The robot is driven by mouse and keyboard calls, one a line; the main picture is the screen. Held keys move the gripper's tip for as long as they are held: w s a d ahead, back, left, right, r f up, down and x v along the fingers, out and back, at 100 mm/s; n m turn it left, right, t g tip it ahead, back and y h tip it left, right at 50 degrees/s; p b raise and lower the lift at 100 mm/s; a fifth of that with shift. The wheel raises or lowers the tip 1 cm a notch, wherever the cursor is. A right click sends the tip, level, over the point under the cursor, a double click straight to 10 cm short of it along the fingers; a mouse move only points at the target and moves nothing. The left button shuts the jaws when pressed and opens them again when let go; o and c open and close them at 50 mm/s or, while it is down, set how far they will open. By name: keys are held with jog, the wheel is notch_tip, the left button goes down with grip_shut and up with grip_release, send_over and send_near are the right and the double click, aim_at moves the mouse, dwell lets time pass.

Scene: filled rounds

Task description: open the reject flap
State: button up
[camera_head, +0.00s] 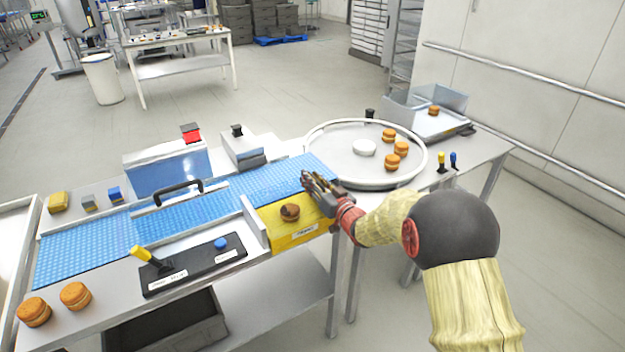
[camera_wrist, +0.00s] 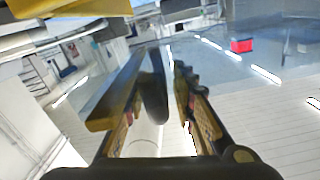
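The reject flap is not clearly marked. A yellow bin or panel with a small label (camera_head: 275,218) stands at the right end of the blue conveyor, and its label is too small to read. My gripper (camera_head: 308,183) is at the bin's upper right, beside the conveyor end and the turntable; contact cannot be told. In the wrist view my gripper's fingers (camera_wrist: 160,88) stand apart, with a dark rounded shape (camera_wrist: 153,95) between them that I cannot identify. A yellow edge (camera_wrist: 75,10) crosses the top left.
A black panel (camera_head: 190,270) carries a yellow-handled lever (camera_head: 143,254) and a blue button (camera_head: 221,244). The round turntable (camera_head: 335,150) holds several rounds. Two rounds lie at the front left.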

grip_shut()
dwell(0.7)
